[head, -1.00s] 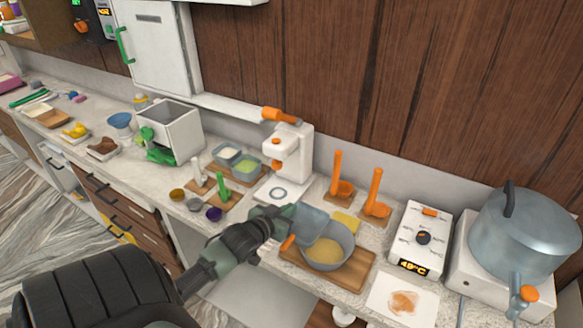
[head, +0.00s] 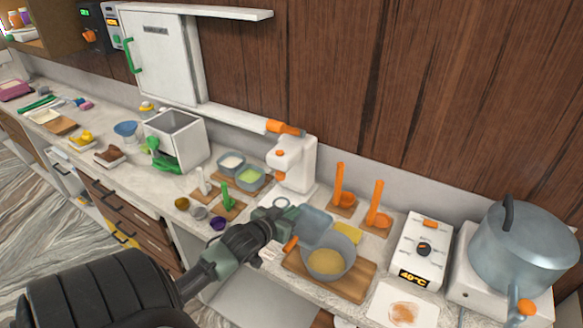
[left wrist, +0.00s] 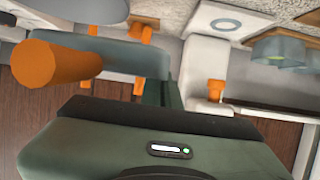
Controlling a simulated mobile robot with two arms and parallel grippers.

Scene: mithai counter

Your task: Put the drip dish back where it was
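My left gripper (head: 290,215) is shut on a blue-grey dish with an orange handle, which I take to be the drip dish (head: 316,219). The dish appears in front of the rear rim of a grey bowl (head: 345,258) of yellow contents; whether they touch is unclear. In the left wrist view the dish (left wrist: 118,56) and its thick orange handle (left wrist: 55,76) are close to the camera; the fingertips are mostly hidden. The white press (head: 296,165) with an orange lever stands behind the gripper. Its base with a ring mark shows in the left wrist view (left wrist: 205,20). My right gripper is out of view.
The bowl stands on a wooden board (head: 358,284). Two orange tools on stands (head: 340,190), a temperature box (head: 422,250) and a large pot (head: 525,250) are to the right. Small cups and green-topped containers crowd the left. A wall shelf (head: 195,10) hangs above.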

